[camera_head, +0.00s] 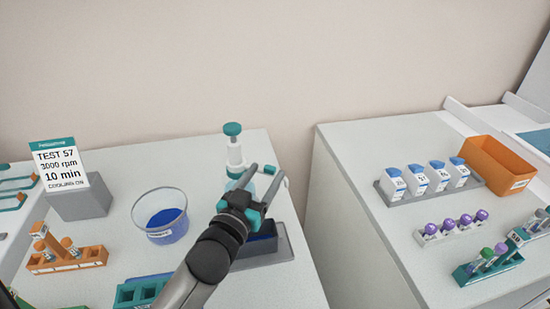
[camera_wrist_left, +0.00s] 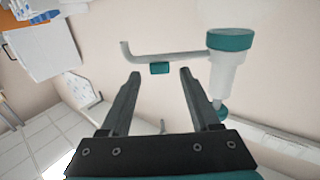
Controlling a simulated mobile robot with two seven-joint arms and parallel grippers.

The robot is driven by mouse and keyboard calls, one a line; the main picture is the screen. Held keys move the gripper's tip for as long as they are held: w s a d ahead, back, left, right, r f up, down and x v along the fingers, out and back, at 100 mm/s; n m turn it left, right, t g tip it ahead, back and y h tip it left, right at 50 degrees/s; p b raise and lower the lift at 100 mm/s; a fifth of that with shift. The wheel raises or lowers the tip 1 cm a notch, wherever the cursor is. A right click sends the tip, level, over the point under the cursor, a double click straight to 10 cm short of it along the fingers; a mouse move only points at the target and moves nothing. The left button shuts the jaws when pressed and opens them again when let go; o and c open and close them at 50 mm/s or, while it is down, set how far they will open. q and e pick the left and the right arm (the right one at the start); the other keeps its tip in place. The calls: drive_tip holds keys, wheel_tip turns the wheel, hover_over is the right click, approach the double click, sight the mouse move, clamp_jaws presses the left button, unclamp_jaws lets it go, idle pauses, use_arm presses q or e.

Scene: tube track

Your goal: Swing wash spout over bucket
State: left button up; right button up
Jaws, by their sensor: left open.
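The wash dispenser is a white column (camera_head: 236,156) with a teal top, standing at the back of the left bench. Its white spout (camera_wrist_left: 165,56) is a thin tube with a bent end and a small teal tab (camera_wrist_left: 160,68). My left gripper (camera_head: 262,174) is open in front of the column. In the left wrist view, the tab shows between the open fingertips (camera_wrist_left: 159,72), and I see no contact. The bucket (camera_head: 160,216) is a clear round tub with blue in it, left of the gripper. The spout's end points away from the bucket, to the right. My right gripper is not in view.
A dark tray (camera_head: 282,246) lies under my left gripper. A grey block with a sign (camera_head: 60,168) and an orange tube rack (camera_head: 67,262) stand left of the bucket. A gap separates the right bench (camera_head: 370,225), which holds bottles, racks and an orange bin (camera_head: 493,165).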

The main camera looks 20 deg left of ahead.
use_arm(q)
drive_tip(key=w, duration=0.6)
drive_tip(key=shift+w, duration=0.15)
drive_tip(key=shift+a, duration=0.1)
drive_tip(key=shift+c, duration=0.4)
clamp_jaws()
idle(0.9)
